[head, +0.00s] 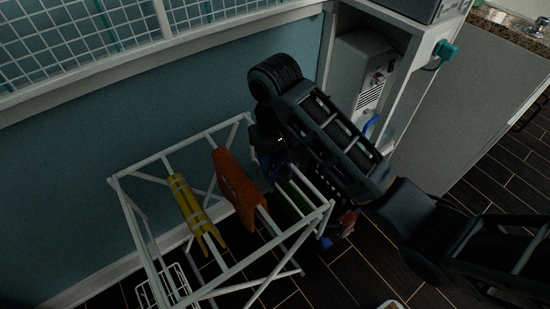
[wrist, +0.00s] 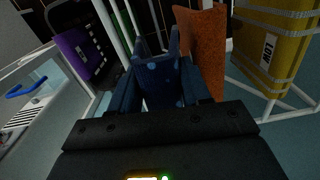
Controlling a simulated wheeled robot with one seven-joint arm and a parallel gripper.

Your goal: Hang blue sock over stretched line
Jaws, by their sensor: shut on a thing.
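The blue sock (wrist: 160,82) is dark blue with lighter spots and sits between the fingers of my gripper (wrist: 161,88) in the wrist view. My gripper is shut on it. In the head view, my gripper (head: 272,160) is over the right part of a white drying rack (head: 222,276), beside the orange cloth. My arm and gripper hide most of the sock there. Pale rods (wrist: 110,28) of the rack pass just beyond the sock in the wrist view. I cannot tell whether the sock touches a rod.
An orange cloth (head: 237,188) and a yellow item (head: 190,205) hang over rack rods, left of my gripper. A dark green cloth (head: 293,197) hangs at right. A purple item (wrist: 80,52) shows in the wrist view. A teal wall (head: 110,135) stands behind; a white cabinet (head: 398,85) is at right.

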